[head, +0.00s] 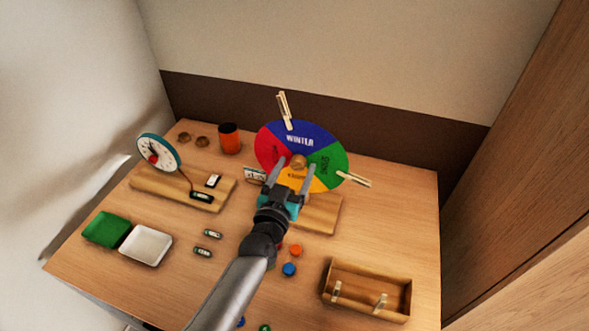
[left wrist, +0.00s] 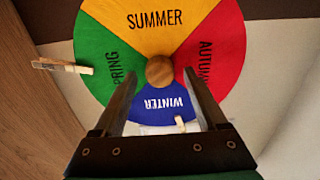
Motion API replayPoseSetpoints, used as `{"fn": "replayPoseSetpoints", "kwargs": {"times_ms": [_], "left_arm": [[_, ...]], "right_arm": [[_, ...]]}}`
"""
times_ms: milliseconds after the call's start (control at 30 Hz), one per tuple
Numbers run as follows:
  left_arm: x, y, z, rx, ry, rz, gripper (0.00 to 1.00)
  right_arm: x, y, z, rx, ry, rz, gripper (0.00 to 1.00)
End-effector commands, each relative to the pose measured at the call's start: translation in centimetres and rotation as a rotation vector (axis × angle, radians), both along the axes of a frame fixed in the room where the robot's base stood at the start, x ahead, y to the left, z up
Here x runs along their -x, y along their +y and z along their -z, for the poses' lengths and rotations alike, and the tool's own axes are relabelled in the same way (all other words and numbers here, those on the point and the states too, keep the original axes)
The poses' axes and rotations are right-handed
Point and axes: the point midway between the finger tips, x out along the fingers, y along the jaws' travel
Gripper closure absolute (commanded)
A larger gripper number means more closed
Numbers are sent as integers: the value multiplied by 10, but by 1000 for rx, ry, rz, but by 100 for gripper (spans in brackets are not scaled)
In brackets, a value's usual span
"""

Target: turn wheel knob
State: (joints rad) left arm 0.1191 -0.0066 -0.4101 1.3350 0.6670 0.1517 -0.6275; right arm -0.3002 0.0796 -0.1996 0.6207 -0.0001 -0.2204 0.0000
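The season wheel (head: 327,152) stands upright on a wooden base (head: 322,214) at the back of the table, with blue WINTER at the top, green SPRING right, yellow SUMMER bottom and red left. Its round wooden knob (head: 298,161) is at the centre. My left gripper (head: 297,164) is open, with one finger on each side of the knob. In the left wrist view the wheel (left wrist: 155,20) appears upside down, and the knob (left wrist: 160,71) lies between the fingertips with visible gaps. Contact depth cannot be told. My right gripper is not in view.
Clothespins sit on the wheel's rim at the top (head: 285,110) and right (head: 354,178). A clock (head: 158,151), orange cup (head: 229,138), green tray (head: 106,229), white tray (head: 146,245) and wooden box (head: 367,289) stand around the table. Small counters lie near my arm.

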Motion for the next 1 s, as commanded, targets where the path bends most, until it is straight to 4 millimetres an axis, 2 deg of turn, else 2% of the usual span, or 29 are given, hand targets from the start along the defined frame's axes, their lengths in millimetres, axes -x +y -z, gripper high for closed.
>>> {"fn": "replayPoseSetpoints", "kwargs": {"times_ms": [67, 633, 1000], "left_arm": [[0, 0, 0, 0, 0, 0, 34], [0, 0, 0, 0, 0, 0, 98], [0, 0, 0, 25, 8, 0, 100]], "right_arm": [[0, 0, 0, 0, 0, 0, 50], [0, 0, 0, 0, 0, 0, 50], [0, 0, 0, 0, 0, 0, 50]]}}
